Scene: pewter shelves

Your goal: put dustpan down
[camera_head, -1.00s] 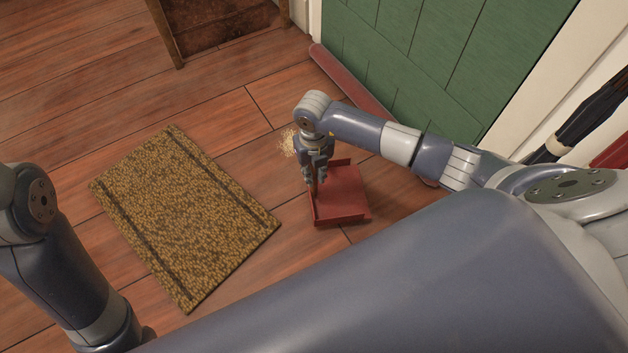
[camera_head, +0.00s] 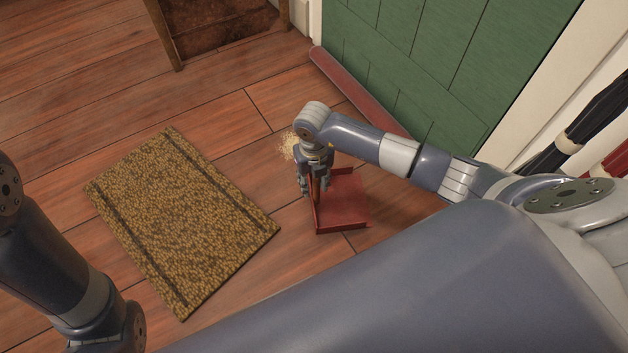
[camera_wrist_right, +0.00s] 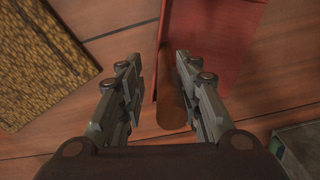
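The red dustpan (camera_head: 345,205) lies on the wooden floor beneath my right gripper, to the right of the mat. My right gripper (camera_head: 314,188) points down at the dustpan's left side. In the right wrist view, the right gripper (camera_wrist_right: 158,75) is open, with the brown handle (camera_wrist_right: 172,105) between its fingers. The handle is close to the right finger, with a clear gap to the left finger. The red pan (camera_wrist_right: 210,40) extends beyond the fingertips. My left gripper is not visible; only the left arm shows.
A brown woven mat (camera_head: 185,220) lies left of the dustpan. A pale crumb pile (camera_head: 287,147) is on the floor behind the gripper. A green door (camera_head: 440,60) stands at the back right, and dark wooden furniture (camera_head: 220,30) stands at the top. Bare floor lies between.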

